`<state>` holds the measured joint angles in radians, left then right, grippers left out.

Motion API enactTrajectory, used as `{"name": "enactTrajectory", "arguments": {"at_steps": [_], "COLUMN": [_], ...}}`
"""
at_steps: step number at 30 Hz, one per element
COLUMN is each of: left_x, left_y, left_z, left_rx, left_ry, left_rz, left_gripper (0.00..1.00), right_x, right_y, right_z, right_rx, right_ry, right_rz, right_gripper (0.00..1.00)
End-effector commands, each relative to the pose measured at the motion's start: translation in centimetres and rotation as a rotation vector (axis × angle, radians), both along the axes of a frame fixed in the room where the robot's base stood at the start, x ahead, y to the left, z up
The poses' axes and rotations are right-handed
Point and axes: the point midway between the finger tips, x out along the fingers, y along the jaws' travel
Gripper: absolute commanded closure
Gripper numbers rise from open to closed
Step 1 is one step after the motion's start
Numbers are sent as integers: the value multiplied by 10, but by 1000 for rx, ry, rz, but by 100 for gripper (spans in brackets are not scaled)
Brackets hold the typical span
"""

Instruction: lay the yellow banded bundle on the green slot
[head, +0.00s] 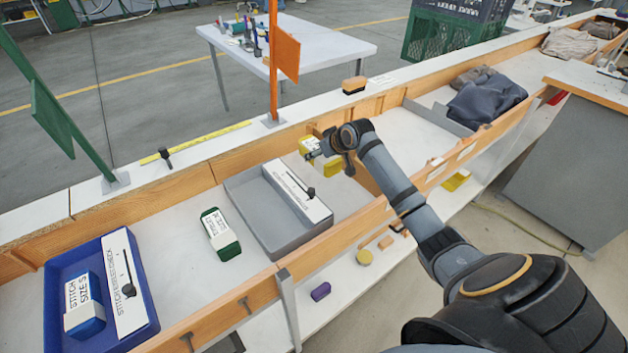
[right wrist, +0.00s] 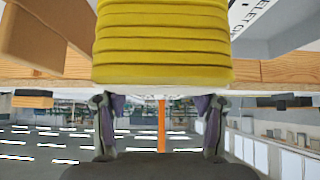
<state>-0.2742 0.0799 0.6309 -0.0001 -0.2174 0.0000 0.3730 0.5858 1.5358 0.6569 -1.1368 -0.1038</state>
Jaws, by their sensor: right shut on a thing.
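My right gripper (head: 322,150) is shut on the yellow banded bundle (head: 306,145), above the trough just right of the grey tray. In the right wrist view the bundle (right wrist: 162,45) shows ribbed yellow layers between my two fingers. No green-coloured slot shows clearly. A green sign (head: 50,118) on a green post stands at the trough's left back edge. A green block with a white label (head: 220,233) lies left of the grey tray. My left gripper is out of view.
A grey tray (head: 250,212) holds a white labelled board (head: 297,190). A blue tray (head: 52,312) holds a blue-and-white block and another board. An orange post and sign (head: 285,55) rise behind the trough. Wooden walls (head: 250,155) edge it. Dark cloth lies far right.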

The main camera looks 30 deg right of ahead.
Motion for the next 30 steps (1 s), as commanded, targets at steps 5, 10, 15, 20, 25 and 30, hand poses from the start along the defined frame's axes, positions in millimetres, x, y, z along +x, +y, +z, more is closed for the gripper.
{"name": "enactTrajectory", "arguments": {"at_steps": [5, 10, 15, 20, 25, 30], "left_x": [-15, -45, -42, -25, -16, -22], "left_y": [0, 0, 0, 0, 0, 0], "left_z": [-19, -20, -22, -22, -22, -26], "left_rx": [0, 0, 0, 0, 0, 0], "left_ry": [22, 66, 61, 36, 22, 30], "left_rz": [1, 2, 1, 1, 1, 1], "left_gripper": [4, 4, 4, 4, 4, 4], "right_x": [0, 0, -1, 0, -1, -1], "right_y": [0, 0, 0, 0, 0, 0], "right_z": [-22, -26, -62, -82, -87, -113], "right_rx": [-1, 0, 4, 0, 0, 1], "right_ry": [-4, -3, 0, -4, -4, -2], "right_rz": [0, 0, -1, 0, 0, -1], "right_gripper": [84, 84, 84, 84, 84, 84]}}
